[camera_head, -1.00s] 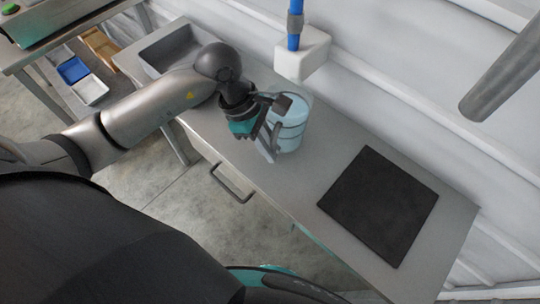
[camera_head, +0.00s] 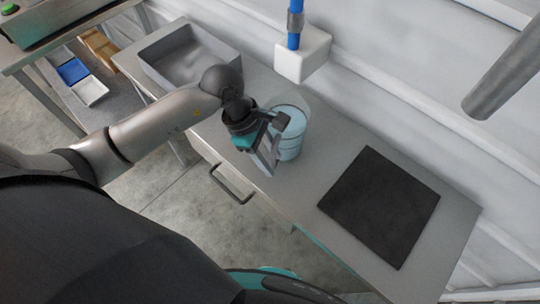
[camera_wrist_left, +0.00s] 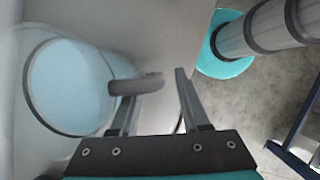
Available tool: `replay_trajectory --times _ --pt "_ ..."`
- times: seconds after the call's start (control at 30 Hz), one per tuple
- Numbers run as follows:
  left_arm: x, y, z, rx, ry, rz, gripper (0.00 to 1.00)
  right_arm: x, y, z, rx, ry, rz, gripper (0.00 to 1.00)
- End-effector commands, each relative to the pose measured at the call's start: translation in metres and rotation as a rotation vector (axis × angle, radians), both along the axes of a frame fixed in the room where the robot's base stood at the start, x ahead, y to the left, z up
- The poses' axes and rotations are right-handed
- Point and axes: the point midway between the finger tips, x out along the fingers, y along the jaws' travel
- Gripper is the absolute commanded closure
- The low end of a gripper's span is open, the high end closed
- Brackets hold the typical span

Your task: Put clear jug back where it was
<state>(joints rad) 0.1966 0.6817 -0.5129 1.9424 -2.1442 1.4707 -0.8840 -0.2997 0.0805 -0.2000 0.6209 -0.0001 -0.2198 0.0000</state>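The clear jug (camera_head: 291,136), holding pale blue liquid, stands upright on the grey counter, near its middle. In the left wrist view the jug (camera_wrist_left: 75,85) fills the left side and its dark curved handle (camera_wrist_left: 134,85) points right. My left gripper (camera_head: 272,160) is at the handle, on the near side of the jug. In the left wrist view, the fingers of my left gripper (camera_wrist_left: 155,85) are apart. The handle's end reaches into the gap between them, with space to the right finger. Whether the left finger touches the handle I cannot tell. My right gripper is not in view.
A black square mat (camera_head: 379,207) lies right of the jug on the counter (camera_head: 315,180). A grey basin (camera_head: 165,65) is at the left end. A white block with a blue tube (camera_head: 303,58) hangs behind the jug. A drawer handle (camera_head: 231,187) sticks out in front.

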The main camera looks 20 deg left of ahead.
Motion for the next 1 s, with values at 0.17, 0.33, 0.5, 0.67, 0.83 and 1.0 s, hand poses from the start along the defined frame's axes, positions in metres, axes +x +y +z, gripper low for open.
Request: replay_trajectory --times 0.17,0.33,0.5,0.67,0.83,1.0 --pt "0.000 0.000 0.000 0.000 0.000 0.000 0.53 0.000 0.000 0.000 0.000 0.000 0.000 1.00" --pt "0.000 0.000 0.004 -0.001 0.000 0.001 0.53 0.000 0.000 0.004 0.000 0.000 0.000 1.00" --pt "0.000 0.013 0.031 0.004 -0.003 0.000 0.53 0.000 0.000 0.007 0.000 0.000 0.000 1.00" --pt "-0.001 0.026 0.064 0.004 -0.004 0.000 0.53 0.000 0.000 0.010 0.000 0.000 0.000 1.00" --pt "-0.002 0.038 0.093 0.003 -0.003 0.000 0.53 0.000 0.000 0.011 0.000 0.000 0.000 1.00" --pt "-0.002 0.045 0.110 0.002 0.000 0.001 0.53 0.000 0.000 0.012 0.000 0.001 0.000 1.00"
